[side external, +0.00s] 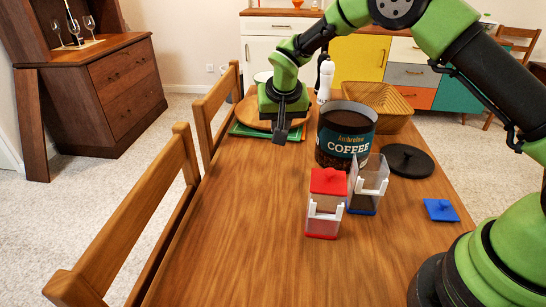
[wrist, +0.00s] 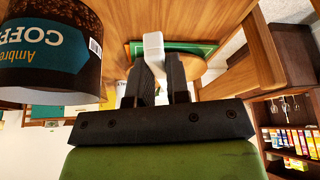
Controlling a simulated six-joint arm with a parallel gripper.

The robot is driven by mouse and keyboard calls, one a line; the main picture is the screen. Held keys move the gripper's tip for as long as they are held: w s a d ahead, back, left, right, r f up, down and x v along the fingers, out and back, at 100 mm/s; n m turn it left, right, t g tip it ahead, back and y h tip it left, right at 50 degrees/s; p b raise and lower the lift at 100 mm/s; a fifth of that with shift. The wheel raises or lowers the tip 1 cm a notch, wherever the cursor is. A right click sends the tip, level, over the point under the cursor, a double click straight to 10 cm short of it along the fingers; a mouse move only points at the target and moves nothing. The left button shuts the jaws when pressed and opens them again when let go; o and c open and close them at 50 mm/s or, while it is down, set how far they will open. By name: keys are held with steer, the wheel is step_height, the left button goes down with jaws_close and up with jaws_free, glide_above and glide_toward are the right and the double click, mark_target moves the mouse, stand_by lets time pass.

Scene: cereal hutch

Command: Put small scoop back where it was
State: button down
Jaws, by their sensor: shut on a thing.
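My gripper (side external: 281,134) hangs over the far left part of the table, left of the coffee tin. In the wrist view its two dark fingers (wrist: 161,82) are closed on a white, blocky piece, which I take to be the small scoop (wrist: 153,45). The piece sticks out past the fingertips; its bowl shape cannot be made out. In the side view the scoop is hidden. A red-lidded clear container (side external: 326,203) with a white front piece stands on the table. Beside it is an open clear container (side external: 367,184) with a blue base.
The coffee tin (side external: 346,135) stands close to my gripper; it also shows in the wrist view (wrist: 45,50). A blue lid (side external: 440,210) and black round lid (side external: 408,160) lie right. The front left table is clear.

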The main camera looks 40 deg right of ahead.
mark_target(276, 164)
steer(key=shift+w+d+f+n, duration=0.2)
steer(key=shift+w+n, duration=0.1)
steer(key=shift+w, duration=0.05)
steer(key=shift+w+d+f+n, duration=0.15)
steer(key=shift+w+d+n, duration=0.05)
steer(key=shift+w+n, duration=0.15)
steer(key=shift+w+f, duration=0.15)
steer(key=shift+f, duration=0.1)
step_height(276, 164, down, 10)
steer(key=shift+r, duration=0.2)
steer(key=shift+f, duration=0.2)
steer(key=c, duration=1.1)
jaws_free()
steer(key=shift+r, duration=0.15)
steer(key=v, duration=1.2)
steer(key=shift+d+y, duration=0.3)
